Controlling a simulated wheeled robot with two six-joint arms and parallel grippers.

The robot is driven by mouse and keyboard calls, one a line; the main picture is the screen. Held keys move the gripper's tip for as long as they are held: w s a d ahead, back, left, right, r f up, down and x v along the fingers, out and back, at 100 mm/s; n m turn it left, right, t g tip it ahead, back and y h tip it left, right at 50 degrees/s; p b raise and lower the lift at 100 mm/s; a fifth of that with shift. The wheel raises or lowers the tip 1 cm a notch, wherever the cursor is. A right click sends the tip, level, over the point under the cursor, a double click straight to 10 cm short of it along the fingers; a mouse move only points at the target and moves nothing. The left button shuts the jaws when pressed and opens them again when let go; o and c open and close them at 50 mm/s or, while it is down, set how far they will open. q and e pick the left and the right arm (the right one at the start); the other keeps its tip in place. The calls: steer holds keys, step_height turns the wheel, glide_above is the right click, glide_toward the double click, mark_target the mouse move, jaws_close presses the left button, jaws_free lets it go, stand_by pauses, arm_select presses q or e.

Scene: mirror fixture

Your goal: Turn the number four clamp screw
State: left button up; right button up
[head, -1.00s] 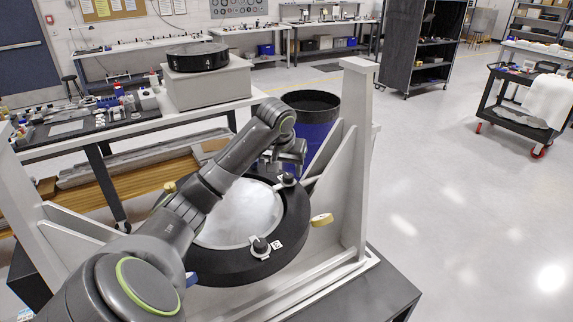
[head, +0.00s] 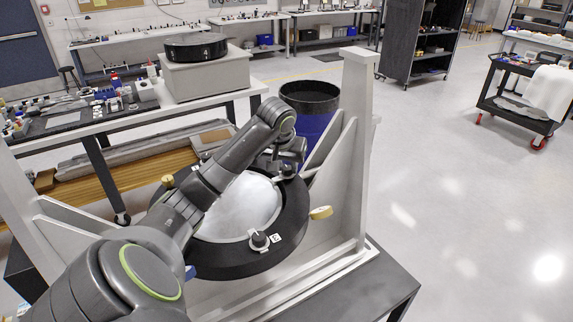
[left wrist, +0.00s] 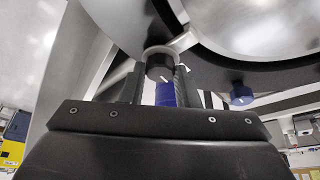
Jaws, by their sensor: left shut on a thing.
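The mirror (head: 240,205) is a pale disc in a black ring (head: 292,218) held in a grey frame. My left gripper (head: 288,160) is at the ring's far right rim. Another clamp screw (head: 259,240) sits at the near rim beside a small white label, too small to read surely. My arm hides the ring's left part. My right gripper is not in view.
The grey frame's upright (head: 354,130) stands close to the right of my left gripper. A bench with a black disc (head: 196,47) is at upper left.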

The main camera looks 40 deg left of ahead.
arm_select(q)
steer(key=shift+a+m, duration=0.1)
steer(key=shift+m, duration=0.5)
steer(key=m+h, duration=0.2)
steer(key=m, duration=0.3)
steer(key=shift+a, duration=0.15)
steer(key=m+h, duration=0.1)
steer(key=m, duration=0.2)
steer(key=shift+m+h, duration=0.3)
steer(key=shift+h, duration=0.1)
steer(key=m+h, duration=0.1)
steer(key=m, duration=0.2)
steer(key=shift+w+a+m+g, duration=0.1)
steer(key=shift+m+g, duration=0.3)
steer(key=m+g+h, duration=0.1)
steer(key=m, duration=0.3)
steer(key=shift+w, duration=0.1)
steer(key=shift+w+a+f+m+g+h+b, duration=0.15)
steer(key=shift+m+g, duration=0.35)
steer(key=shift+m, duration=0.6)
steer(key=shift+s+d+m+g+h+b, duration=0.2)
steer(key=shift+m+g, duration=0.3)
steer(key=shift+m, duration=0.6)
